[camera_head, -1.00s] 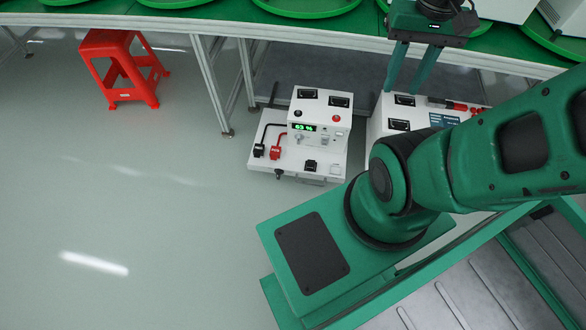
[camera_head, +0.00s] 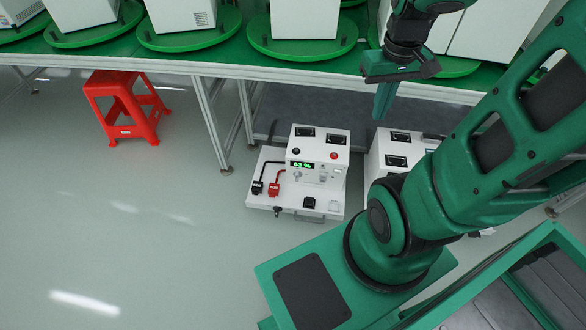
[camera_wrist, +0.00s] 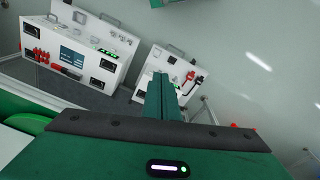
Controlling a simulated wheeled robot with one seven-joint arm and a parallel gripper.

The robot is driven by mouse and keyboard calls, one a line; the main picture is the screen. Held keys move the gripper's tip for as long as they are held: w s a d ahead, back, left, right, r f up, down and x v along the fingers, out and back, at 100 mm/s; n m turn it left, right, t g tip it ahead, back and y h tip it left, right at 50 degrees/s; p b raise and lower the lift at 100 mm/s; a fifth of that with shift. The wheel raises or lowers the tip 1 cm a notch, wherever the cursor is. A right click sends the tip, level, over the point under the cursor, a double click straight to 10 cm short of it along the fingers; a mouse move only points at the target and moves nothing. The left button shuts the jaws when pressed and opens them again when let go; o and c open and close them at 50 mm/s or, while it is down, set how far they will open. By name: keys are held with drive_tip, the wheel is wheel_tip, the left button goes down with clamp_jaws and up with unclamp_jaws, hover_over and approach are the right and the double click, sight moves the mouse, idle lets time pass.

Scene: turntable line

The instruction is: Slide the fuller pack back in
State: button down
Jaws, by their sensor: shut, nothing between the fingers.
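A white pack unit (camera_head: 318,158) stands on the floor in front of the line, left of my arm. Its small green display reads 83 % or 63 %. Black and red plugs are on its left side and a handle is at its lower front. A second white unit (camera_head: 398,150) stands to its right, largely hidden by my arm. Both also show in the wrist view, the plugged unit (camera_wrist: 152,62) at centre and the other (camera_wrist: 78,48) at upper left, with small, unreadable green displays. My gripper (camera_head: 384,104) is shut and empty, pointing down above and behind the units, apart from both.
A long green-topped table (camera_head: 180,62) runs along the back, carrying green turntables (camera_head: 190,40) with white boxes. Its metal legs (camera_head: 212,125) stand left of the units. A red stool (camera_head: 125,105) is at left. The floor at left and front is clear.

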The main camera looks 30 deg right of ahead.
drive_tip(key=w+f+n+t, duration=0.3)
drive_tip(key=w+f+n, duration=0.5)
drive_tip(key=w+f, duration=1.15)
drive_tip(key=n+t+y, duration=0.1)
drive_tip(key=n+t, duration=0.3)
drive_tip(key=n, duration=0.1)
approach(289, 161)
drive_tip(key=s+a+r, duration=0.2)
drive_tip(key=s+r, duration=0.3)
drive_tip(key=s, duration=0.2)
drive_tip(key=w+f, duration=0.2)
drive_tip(key=w, duration=0.1)
drive_tip(key=w+d+f, duration=0.1)
drive_tip(key=w+f, duration=0.2)
drive_tip(key=w+d+f, duration=0.1)
drive_tip(key=w+f, duration=0.2)
drive_tip(key=shift+w, duration=0.3)
